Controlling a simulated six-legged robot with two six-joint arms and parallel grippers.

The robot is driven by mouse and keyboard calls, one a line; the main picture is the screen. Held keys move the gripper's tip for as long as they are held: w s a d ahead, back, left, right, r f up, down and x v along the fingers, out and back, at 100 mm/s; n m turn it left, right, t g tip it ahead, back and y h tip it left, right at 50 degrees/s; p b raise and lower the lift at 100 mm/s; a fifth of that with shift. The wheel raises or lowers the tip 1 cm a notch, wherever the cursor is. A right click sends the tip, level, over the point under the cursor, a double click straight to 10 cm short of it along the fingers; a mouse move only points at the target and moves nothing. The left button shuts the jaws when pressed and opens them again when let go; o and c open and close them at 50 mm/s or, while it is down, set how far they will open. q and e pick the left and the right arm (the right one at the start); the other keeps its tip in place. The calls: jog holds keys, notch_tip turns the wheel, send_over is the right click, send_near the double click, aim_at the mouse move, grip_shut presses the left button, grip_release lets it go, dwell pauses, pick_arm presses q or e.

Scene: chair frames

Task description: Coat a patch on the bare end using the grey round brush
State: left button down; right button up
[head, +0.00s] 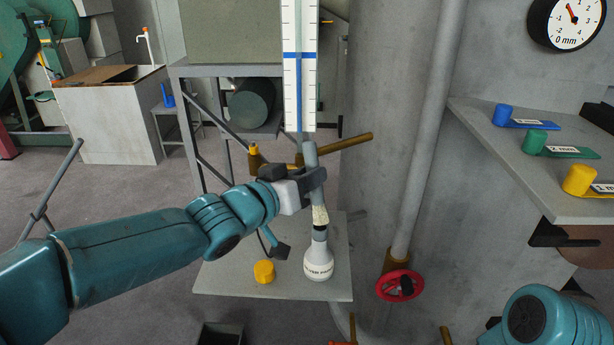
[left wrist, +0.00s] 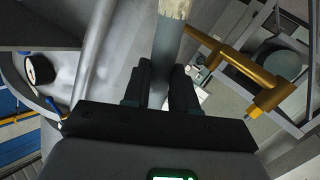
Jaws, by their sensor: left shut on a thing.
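The grey round brush (head: 311,160) has a grey handle and pale bristles (head: 320,214) pointing down. My left gripper (head: 315,178) is shut on its handle. The brush also shows in the left wrist view (left wrist: 167,45), between the gripper's fingers (left wrist: 160,85). The bristle tip is at the dark mouth of a white round-bodied paint bottle (head: 318,264); I cannot tell whether it is inside. Behind the brush is a brown rod (head: 350,143), also in the left wrist view (left wrist: 235,60). I cannot tell which end is the bare one. My right gripper is out of view.
A red valve wheel (head: 400,285) is to the right. A shelf (head: 545,190) holds blue, green and yellow thickness samples. A striped gauge (head: 299,70) hangs above.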

pick_arm(q)
jog(key=shift+f+b, duration=0.3)
jog(key=shift+f, duration=0.1)
jog(key=shift+f, duration=0.15)
dwell(1.1)
notch_tip(320, 180, up, 7)
jog(key=p, duration=0.7)
jog(key=shift+p, duration=0.35)
dwell(0.4)
